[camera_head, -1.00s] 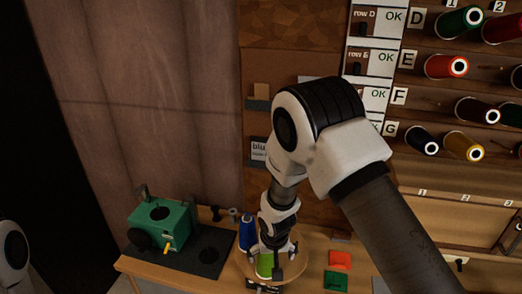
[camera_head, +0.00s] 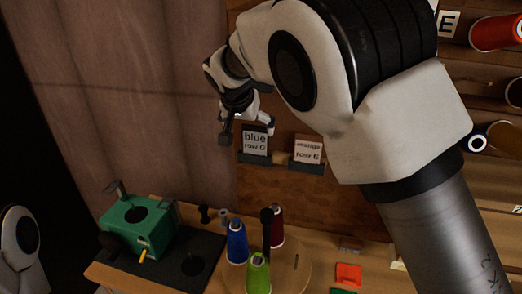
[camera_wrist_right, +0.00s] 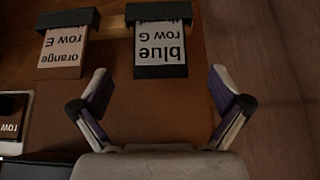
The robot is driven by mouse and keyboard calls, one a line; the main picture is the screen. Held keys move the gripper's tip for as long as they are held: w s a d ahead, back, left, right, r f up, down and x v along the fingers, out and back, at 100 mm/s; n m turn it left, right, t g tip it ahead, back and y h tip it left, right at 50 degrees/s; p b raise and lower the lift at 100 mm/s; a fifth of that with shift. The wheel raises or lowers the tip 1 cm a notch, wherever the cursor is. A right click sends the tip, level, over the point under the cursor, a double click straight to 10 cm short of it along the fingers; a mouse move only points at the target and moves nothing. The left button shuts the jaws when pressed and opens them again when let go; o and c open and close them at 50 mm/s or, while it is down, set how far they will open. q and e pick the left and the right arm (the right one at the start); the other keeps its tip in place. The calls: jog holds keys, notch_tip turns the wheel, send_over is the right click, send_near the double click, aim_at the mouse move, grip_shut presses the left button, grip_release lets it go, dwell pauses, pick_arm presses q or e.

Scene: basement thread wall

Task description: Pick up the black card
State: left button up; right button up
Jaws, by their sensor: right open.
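The black card (camera_head: 256,142) has a white label reading "blue row G" and stands in a dark holder on the brown wall board. In the right wrist view the black card (camera_wrist_right: 160,48) appears upside down, its dark holder (camera_wrist_right: 158,13) covering part of the print. My right gripper (camera_head: 247,130) is open and empty, close to the card in the head view. In the wrist view its fingers (camera_wrist_right: 160,88) are spread wide, with the card's black edge ahead of the gap, seemingly not touching. My left gripper is out of view.
An orange "row E" card (camera_head: 307,151) stands in its own holder beside the black card. Below are blue (camera_head: 237,243), green (camera_head: 258,274) and dark red (camera_head: 277,226) thread cones on a round wooden stand, and a green machine (camera_head: 140,224). Thread spools line the right.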

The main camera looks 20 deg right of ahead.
aim_at(255, 147)
jog(key=x, duration=0.2)
jog(key=p+x, duration=0.1)
jog(key=x, duration=0.2)
jog(key=p+x, duration=0.1)
jog(key=x, duration=0.2)
jog(key=shift+s+a+f, duration=0.1)
jog(key=shift+s+f, duration=0.15)
jog(key=shift+f, duration=0.1)
jog(key=shift+w+f, duration=0.15)
jog(key=shift+f, duration=0.1)
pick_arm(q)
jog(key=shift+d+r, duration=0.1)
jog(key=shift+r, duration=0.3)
pick_arm(e)
jog(key=c, duration=0.7)
